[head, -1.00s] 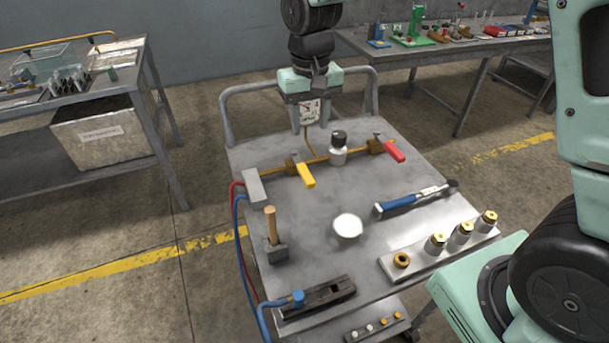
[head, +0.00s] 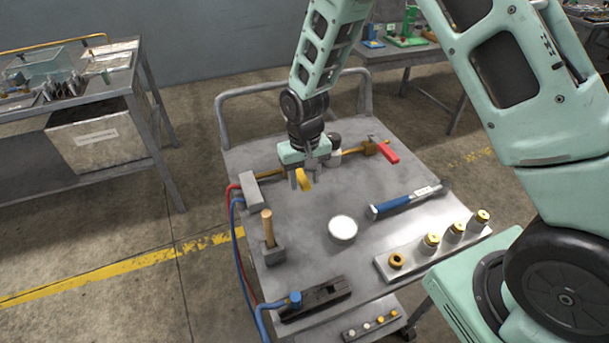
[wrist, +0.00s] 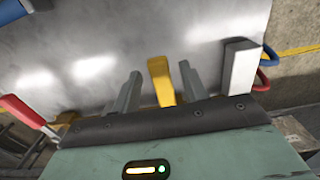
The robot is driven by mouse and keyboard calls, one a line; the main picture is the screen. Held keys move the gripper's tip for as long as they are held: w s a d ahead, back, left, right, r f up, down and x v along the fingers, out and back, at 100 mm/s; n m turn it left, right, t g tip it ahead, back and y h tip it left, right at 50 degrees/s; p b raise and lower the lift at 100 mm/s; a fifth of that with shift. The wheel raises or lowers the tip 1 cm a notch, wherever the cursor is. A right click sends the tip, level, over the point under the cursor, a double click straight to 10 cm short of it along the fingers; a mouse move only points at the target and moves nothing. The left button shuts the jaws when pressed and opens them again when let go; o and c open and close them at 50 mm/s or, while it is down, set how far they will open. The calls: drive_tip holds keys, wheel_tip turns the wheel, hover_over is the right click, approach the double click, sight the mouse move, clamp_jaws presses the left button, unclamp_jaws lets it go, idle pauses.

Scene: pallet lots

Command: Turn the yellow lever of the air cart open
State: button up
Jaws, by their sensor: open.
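The yellow lever (head: 304,180) sits on the brass pipe at the back of the air cart's grey top (head: 375,185). In the head view my gripper (head: 305,183) is over it, pointing down, and covers part of the lever and its valve. In the wrist view the yellow lever (wrist: 160,80) shows between the two open fingers (wrist: 158,88), with a gap on each side. I cannot tell whether the fingertips are level with it. The red lever (head: 386,151) is on the same pipe, to the right; it also shows in the wrist view (wrist: 22,112).
A grey block (head: 252,190) with red and blue hoses is left of the lever. A wooden-handled tool (head: 268,228), a white round cap (head: 342,228), a blue-handled tool (head: 400,203) and a plate with brass fittings (head: 410,263) stand nearer. A grey-white cylinder (head: 333,155) is close behind my gripper.

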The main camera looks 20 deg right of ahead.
clamp_jaws()
drive_tip(key=shift+a, duration=0.1)
